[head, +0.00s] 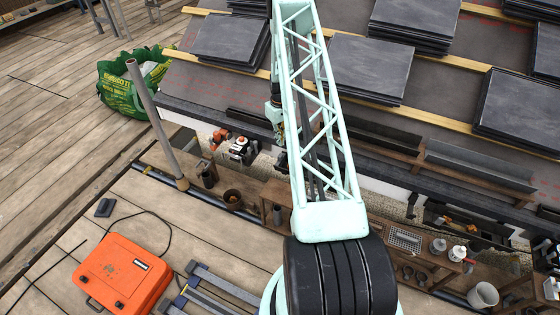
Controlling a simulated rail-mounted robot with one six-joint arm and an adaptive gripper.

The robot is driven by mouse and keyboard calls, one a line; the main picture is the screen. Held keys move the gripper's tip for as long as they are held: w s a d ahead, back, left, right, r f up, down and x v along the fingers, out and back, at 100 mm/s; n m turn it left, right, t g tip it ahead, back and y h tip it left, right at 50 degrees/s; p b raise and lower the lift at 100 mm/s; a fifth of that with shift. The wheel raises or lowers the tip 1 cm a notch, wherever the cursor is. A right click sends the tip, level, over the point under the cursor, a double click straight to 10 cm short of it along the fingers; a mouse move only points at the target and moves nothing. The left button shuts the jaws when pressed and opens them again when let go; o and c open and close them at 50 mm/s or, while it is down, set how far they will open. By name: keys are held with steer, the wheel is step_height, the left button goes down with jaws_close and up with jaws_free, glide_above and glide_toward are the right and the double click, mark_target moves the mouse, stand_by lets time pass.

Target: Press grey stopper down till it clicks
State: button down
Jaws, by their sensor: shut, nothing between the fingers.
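The mint lattice arm is mine and runs up the middle of the head view. A small dark part at its left edge, below the mint wrist, looks like my gripper (281,160). It is mostly hidden behind the arm, near the far edge of the wooden bench (262,187). It is shut and nothing shows in it. I cannot make out a grey stopper for certain. A white bottle (457,254) stands on the right part of the bench, apart from my gripper.
Stacks of dark slates (367,68) lie on the battened roof behind. An orange case (123,275) lies on the boards at lower left. A grey pole (155,120) stands at left beside a green bag (122,92). A white bucket (483,295) is at lower right.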

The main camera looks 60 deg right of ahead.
steer(key=shift+r, duration=0.65)
stand_by(0.3)
